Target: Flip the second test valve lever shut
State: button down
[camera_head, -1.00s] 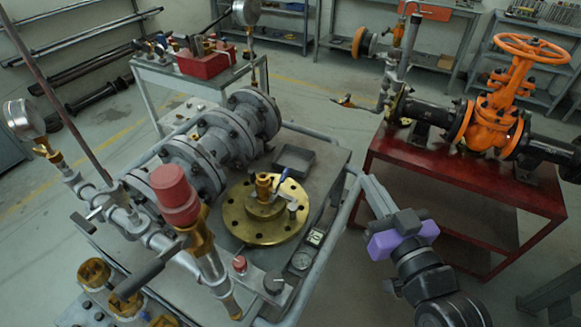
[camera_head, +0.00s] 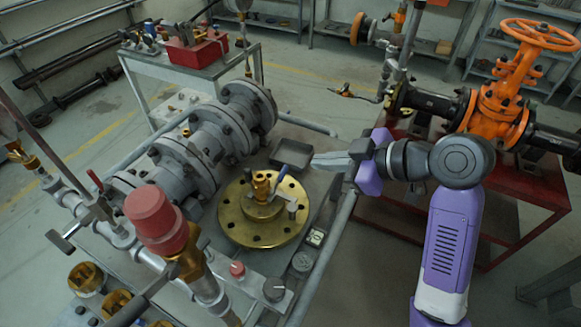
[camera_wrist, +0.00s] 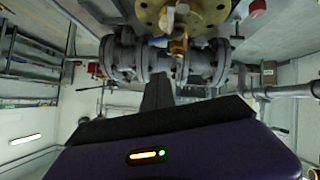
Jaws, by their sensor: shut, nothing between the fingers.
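A brass valve (camera_head: 261,184) with a blue lever (camera_head: 282,181) stands on a round brass flange (camera_head: 238,226) on the grey cart. The lever is tilted up to the right of the valve body. In the wrist view, the shut fingers (camera_wrist: 158,88) point toward the flange (camera_wrist: 208,12) and blue lever (camera_wrist: 158,42).
Grey flanged pipe (camera_head: 205,135) lies behind the brass flange. A red-capped fitting (camera_head: 155,215) rises at front left. A grey tray (camera_head: 291,154) sits close below my gripper. The cart's side rail (camera_head: 325,255) runs under my wrist. An orange gate valve (camera_head: 497,108) stands on a red stand at right.

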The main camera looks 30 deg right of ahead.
jog(key=p, duration=0.1)
send_over(286, 171)
jog(key=s, duration=0.4)
notch_tip(286, 171, down, 5)
jog(key=shift+w+d+f, duration=0.1)
jog(key=shift+w+f, duration=0.2)
jog(key=shift+f, duration=0.35)
jog(key=shift+w+a+f, duration=0.1)
jog(key=shift+w+f, duration=0.25)
jog(key=shift+f, duration=0.25)
jog(key=shift+w+d+f, duration=0.1)
jog(key=shift+w+f, duration=0.2)
jog(key=shift+f, duration=0.35)
jog(key=shift+w+d+f+m+g+y+p, duration=0.25)
jog(key=shift+d+f+m+g+y+p, duration=0.15)
jog(key=shift+m+g+p, duration=0.15)
jog(key=shift+w+f+b, duration=0.1)
jog(key=shift+f+b, duration=0.3)
jog(key=shift+f, duration=0.05)
jog(key=shift+r, duration=0.15)
